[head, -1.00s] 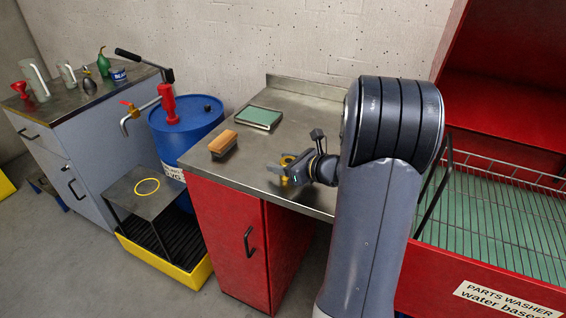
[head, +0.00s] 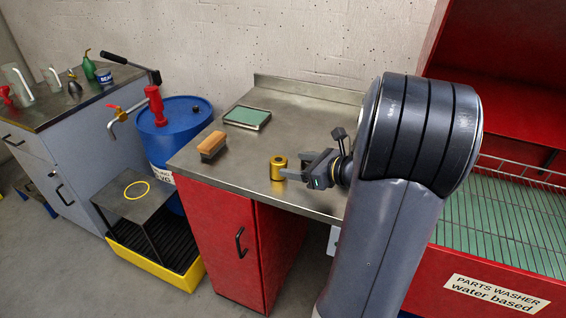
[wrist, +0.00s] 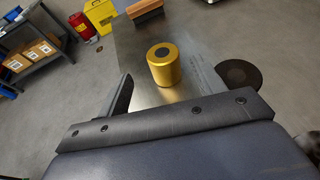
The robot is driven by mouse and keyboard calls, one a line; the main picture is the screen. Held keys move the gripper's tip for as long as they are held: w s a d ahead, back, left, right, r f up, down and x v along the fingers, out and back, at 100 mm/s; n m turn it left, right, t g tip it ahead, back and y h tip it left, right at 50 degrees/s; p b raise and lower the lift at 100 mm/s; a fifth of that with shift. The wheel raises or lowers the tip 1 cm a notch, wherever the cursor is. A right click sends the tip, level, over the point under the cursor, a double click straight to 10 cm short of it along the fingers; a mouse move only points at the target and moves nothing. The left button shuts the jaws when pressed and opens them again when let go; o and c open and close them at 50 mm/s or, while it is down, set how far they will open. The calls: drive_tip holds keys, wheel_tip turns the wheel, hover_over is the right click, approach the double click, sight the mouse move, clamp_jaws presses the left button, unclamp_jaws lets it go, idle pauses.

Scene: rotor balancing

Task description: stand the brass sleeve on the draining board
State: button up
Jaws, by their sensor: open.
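The brass sleeve (head: 278,168) is a short gold cylinder with a dark hole in its top. It stands upright on the steel draining board (head: 310,105), near its front edge. In the wrist view the sleeve (wrist: 163,66) stands beyond my fingers. My gripper (head: 294,166) is open and empty, just right of the sleeve at about its height. A small gap seems to lie between the fingertips and the sleeve, but the nearer fingertip is close to its side. The wrist view shows my left finger (wrist: 119,98) to the left of the sleeve.
A wooden brush (head: 212,146) and a green-topped flat tray (head: 247,118) lie on the board left of and behind the sleeve. The red parts washer (head: 490,285) stands at the right. A blue drum (head: 182,130) is at the left. The board's back is clear.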

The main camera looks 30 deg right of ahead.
drive_tip(key=shift+v, duration=1.5)
drive_tip(key=shift+c, duration=0.5)
